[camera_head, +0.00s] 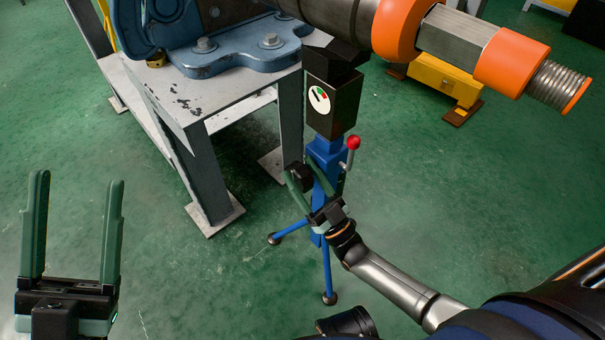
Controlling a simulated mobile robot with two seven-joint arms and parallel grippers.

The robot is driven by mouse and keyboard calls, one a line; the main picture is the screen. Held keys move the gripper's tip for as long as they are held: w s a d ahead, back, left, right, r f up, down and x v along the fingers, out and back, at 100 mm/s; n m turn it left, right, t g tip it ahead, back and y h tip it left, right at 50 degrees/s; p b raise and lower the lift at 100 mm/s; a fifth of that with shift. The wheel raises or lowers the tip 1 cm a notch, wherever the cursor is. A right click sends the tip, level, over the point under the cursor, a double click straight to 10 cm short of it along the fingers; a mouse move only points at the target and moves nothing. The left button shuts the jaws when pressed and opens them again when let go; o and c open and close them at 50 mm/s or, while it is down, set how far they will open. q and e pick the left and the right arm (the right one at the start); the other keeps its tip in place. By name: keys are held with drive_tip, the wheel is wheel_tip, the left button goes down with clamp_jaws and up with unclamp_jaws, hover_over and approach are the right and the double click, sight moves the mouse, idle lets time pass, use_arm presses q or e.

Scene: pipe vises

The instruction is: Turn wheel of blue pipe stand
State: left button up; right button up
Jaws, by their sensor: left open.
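The blue pipe stand (326,158) stands upright on the floor near the middle of the view, on blue legs. It has a black head with a round dial and a lever with a red ball. My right gripper (302,172) is at the stand's column, its green fingers apart on either side of a small dark part (301,174), which may be the wheel. The fingers partly hide it, and I cannot tell if they press on it. My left gripper (78,178) is open and empty at the lower left, away from the stand.
A grey steel table (196,100) with a blue vise (235,42) stands left of the stand. A thick pipe with orange collars (512,62) reaches over the stand to the right. A yellow block (447,80) stands behind.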

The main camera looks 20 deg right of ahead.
drive_tip(key=v, duration=1.2)
drive_tip(key=g+h+p, duration=0.2)
drive_tip(key=g+p, duration=0.4)
drive_tip(key=p, duration=0.4)
approach(292, 164)
drive_tip(key=b+x, duration=0.3)
drive_tip(key=x, duration=0.6)
drive_tip(key=shift+w, duration=0.2)
use_arm(q)
wheel_tip(292, 164, up, 7)
drive_tip(key=shift+s+a+b, duration=0.15)
drive_tip(key=shift+a+b, duration=0.25)
use_arm(e)
drive_tip(key=shift+x, duration=0.75)
use_arm(q)
drive_tip(key=shift+f, duration=0.1)
